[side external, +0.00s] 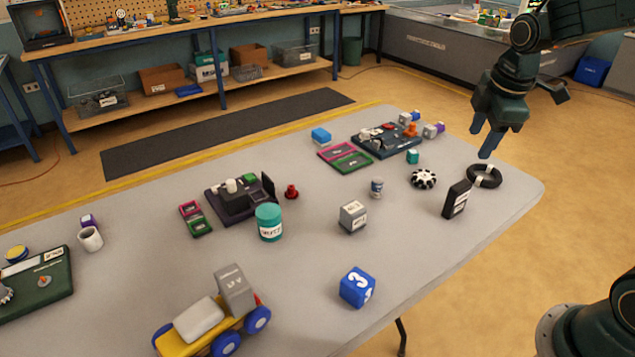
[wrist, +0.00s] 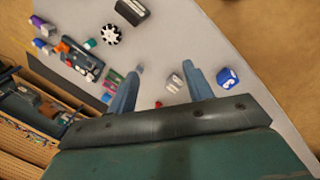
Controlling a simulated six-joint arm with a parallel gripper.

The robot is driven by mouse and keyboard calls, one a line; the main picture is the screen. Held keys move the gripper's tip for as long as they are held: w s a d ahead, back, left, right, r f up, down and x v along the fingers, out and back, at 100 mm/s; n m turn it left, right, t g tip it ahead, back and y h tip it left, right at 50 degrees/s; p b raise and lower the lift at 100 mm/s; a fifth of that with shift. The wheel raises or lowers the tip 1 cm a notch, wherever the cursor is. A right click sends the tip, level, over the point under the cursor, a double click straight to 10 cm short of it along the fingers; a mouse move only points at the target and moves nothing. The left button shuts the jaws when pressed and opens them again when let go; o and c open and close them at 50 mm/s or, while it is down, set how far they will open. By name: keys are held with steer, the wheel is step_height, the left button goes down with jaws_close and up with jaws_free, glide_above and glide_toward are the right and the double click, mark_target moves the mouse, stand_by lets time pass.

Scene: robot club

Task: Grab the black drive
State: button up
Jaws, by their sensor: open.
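The black drive (side external: 457,199) is a dark upright slab with a white label, standing near the table's right edge. It also shows at the top of the wrist view (wrist: 132,10), partly cut off by the frame edge. My gripper (side external: 482,138) hangs in the air above the table's right end, higher than the drive and apart from it. Its two blue fingers are spread with nothing between them; they also show in the wrist view (wrist: 168,75).
A grey cube (side external: 352,217), a blue cube (side external: 357,288) and a small can (side external: 376,188) stand farther left. The tabletop between the drive and blue cube is clear.

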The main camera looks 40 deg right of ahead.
steer(key=w+d+f+n+g, duration=0.1)
steer(key=w+d+f+n, duration=0.3)
steer(key=d+f, duration=0.15)
steer(key=n+g, duration=0.1)
steer(key=n, duration=0.2)
glide_toward(460, 186)
steer(key=shift+w+a+f, duration=0.1)
steer(key=shift+f, duration=0.25)
steer(key=f, duration=0.2)
steer(key=d+f, duration=0.1)
steer(key=f, duration=0.5)
steer(key=shift+d+f, duration=0.15)
steer(key=shift+f, duration=0.05)
steer(key=shift+f, duration=0.15)
steer(key=shift+w+d+f, duration=0.1)
steer(key=shift+d+f, duration=0.1)
steer(key=shift+f, duration=0.6)
steer(key=shift+d+f, duration=0.2)
steer(key=shift+f, duration=0.6)
steer(key=shift+d+f, duration=0.2)
steer(key=shift+f, duration=0.6)
